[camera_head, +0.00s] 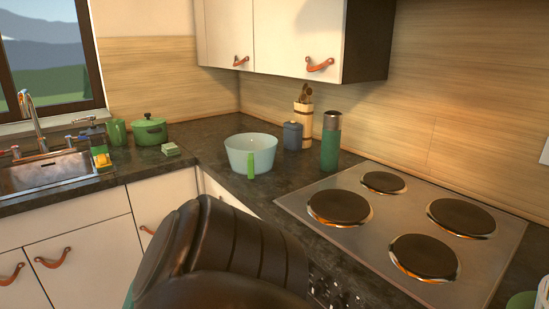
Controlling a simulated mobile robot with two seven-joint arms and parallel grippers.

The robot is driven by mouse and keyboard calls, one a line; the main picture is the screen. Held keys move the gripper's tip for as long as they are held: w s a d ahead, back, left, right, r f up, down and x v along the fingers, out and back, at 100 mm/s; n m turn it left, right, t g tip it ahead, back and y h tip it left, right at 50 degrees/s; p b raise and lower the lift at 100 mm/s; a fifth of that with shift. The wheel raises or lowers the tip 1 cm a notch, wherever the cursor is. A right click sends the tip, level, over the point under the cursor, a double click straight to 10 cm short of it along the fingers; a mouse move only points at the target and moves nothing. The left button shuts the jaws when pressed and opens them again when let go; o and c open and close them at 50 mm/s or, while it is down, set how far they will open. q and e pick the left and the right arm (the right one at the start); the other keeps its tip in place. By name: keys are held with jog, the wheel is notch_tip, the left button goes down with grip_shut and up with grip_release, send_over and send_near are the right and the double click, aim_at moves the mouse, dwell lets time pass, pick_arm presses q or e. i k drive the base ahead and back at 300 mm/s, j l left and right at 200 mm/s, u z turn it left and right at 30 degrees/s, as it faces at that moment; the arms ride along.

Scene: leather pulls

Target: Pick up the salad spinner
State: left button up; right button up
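A pale aqua bowl (238,144) with a bright green upright piece on its front stands on the dark counter, in the corner left of the stove. It is the thing here that looks most like the salad spinner, and it shows no lid. Nothing is seen touching it. A large dark rounded part, which looks like one of my arm links, fills the bottom middle in front of the counter. It hides some of the cabinet fronts and counter edge. Neither of my grippers shows.
A stove (405,225) with several hotplates lies right of the bowl. A green flask (330,146), a grey jar (292,136) and a wooden utensil holder (303,120) stand behind it. A green pot (149,131) and a sink (47,172) are left. Wall cabinets (280,38) hang above.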

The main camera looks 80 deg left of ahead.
aim_at(252, 154)
jog(key=u, duration=2.7)
jog(key=j+u, duration=0.65)
jog(key=u, duration=0.15)
jog(key=i+j+u, duration=0.1)
jog(key=j+u, duration=0.25)
